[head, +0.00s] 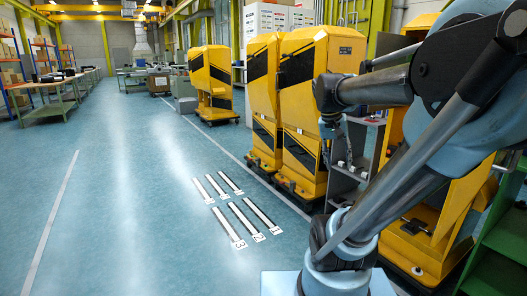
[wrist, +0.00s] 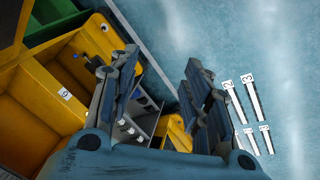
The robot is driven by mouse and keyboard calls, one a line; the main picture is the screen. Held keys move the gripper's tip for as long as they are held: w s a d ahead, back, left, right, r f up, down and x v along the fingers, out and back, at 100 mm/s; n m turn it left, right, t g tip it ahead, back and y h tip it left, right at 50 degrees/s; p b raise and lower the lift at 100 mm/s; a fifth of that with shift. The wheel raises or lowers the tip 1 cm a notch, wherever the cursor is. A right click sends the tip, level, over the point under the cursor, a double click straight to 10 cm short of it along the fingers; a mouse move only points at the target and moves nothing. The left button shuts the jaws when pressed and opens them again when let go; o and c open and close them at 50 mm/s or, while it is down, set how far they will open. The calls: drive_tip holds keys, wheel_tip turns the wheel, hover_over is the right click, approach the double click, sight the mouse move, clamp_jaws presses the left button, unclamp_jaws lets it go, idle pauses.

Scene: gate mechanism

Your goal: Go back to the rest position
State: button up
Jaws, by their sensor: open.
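My gripper (wrist: 158,88) is open in the wrist view, its two dark jointed fingers spread wide with nothing held between them. In the head view my gripper (head: 336,128) hangs small and dark at the end of my raised arm, in front of the yellow cabinets; its fingers are hard to make out there. An open yellow cabinet (wrist: 55,118) with a label reading 6 lies left of the fingers in the wrist view. A grey shelf unit (wrist: 143,118) shows in the gap between the fingers. I cannot tell its exact distance from them.
Tall yellow cabinets (head: 305,72) stand along the right side, with another yellow one (head: 210,72) farther back. A green frame (head: 500,240) is at the right edge. Numbered white strips (head: 228,225) mark the floor. The blue floor (head: 110,200) to the left is clear.

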drive_tip(key=s+a+f+n+y, duration=0.1)
drive_tip(key=s+a+f, duration=0.2)
drive_tip(key=s+f, duration=0.2)
drive_tip(key=s+a+f+n+t+y, duration=0.1)
drive_tip(key=s+f, duration=0.4)
drive_tip(key=f, duration=0.5)
drive_tip(key=shift+s+a+f+n+y, duration=0.3)
drive_tip(key=shift+a+n+y, duration=0.3)
drive_tip(key=shift+a, duration=0.4)
drive_tip(key=shift+c, duration=1.3)
